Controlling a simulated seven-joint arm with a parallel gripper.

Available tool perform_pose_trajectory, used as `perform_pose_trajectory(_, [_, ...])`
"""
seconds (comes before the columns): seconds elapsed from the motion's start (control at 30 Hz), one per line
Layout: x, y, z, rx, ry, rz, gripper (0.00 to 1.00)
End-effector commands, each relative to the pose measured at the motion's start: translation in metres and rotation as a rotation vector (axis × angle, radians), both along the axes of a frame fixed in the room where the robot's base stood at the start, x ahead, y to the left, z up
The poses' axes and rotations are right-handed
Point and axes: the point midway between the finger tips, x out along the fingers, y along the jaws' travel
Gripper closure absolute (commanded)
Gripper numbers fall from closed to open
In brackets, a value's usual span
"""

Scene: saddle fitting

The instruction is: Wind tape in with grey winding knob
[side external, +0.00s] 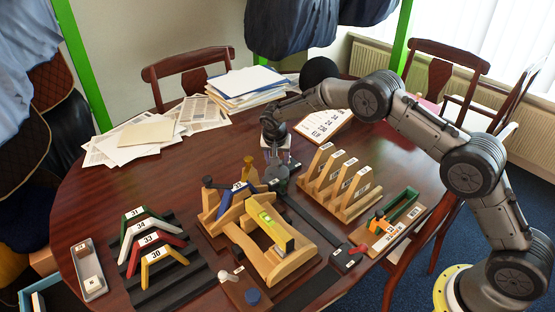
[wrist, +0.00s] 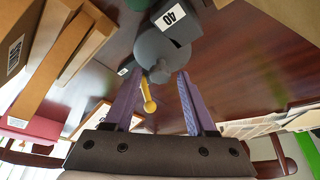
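A grey tape housing (wrist: 165,40) with the label 40 shows at the top of the wrist view. It also shows as a small dark grey body in the side view (side external: 277,172). A rounded grey knob (wrist: 159,72) sits at its near end. My gripper (wrist: 159,77) has purple fingers spread apart, with the tips on either side of the knob. I cannot tell whether they touch it. In the side view my gripper (side external: 276,155) points down just above the grey housing, and its tips are hard to make out.
The wooden fixture (side external: 282,262) with a green-yellow level stands in front. A rack of wooden slats (side external: 335,185) is on the right, and coloured angle pieces (side external: 150,237) are on the left. Papers (side external: 245,85) lie behind.

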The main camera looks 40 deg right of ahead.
Motion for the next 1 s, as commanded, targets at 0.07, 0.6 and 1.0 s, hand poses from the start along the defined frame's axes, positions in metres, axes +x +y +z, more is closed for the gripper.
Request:
perform_pose_trajectory(0.07, [0.0,0.0,0.0,0.0,0.0,0.0,0.36])
perform_pose_trajectory(0.6, [-0.009,0.01,0.034,0.0,-0.004,0.002,0.36])
perform_pose_trajectory(1.0, [-0.031,0.032,0.108,-0.001,-0.002,0.003,0.36])
